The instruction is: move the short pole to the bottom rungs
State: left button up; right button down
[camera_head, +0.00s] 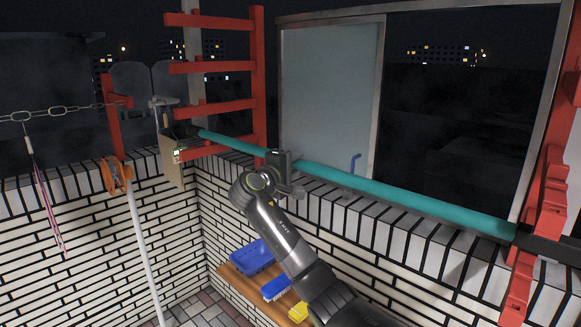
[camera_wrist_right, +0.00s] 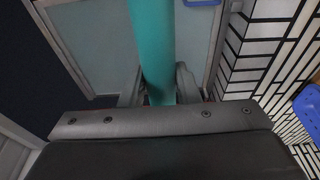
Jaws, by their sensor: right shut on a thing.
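The teal pole (camera_head: 400,195) runs across the head view from upper left to lower right, with dark ends. Its left end (camera_head: 190,130) is at the red left rack (camera_head: 258,90), near its lower rungs (camera_head: 215,106). Its right end (camera_head: 545,246) is at the red right rack (camera_head: 550,200). I cannot tell whether either end rests on a rung. My right gripper (camera_head: 283,168) is shut around the pole, left of its middle. In the right wrist view the pole (camera_wrist_right: 152,40) passes between the two fingers (camera_wrist_right: 158,88). My left gripper is not in view.
A framed glass window (camera_head: 325,95) stands behind the pole. A white brick wall (camera_head: 90,240) with a ledge runs below. A blue basket (camera_head: 252,257), a blue brush (camera_head: 276,288) and a yellow item (camera_head: 298,312) sit on a wooden shelf. A chain (camera_head: 58,112) hangs at left.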

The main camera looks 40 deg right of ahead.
jog(key=shift+d+f+b, duration=0.15)
jog(key=shift+f+b, duration=0.9)
jog(key=shift+f, duration=0.9)
jog(key=c, duration=1)
grip_release()
jog(key=shift+f, duration=0.1)
jog(key=shift+p+v, duration=1)
jog(key=shift+v, duration=4.1)
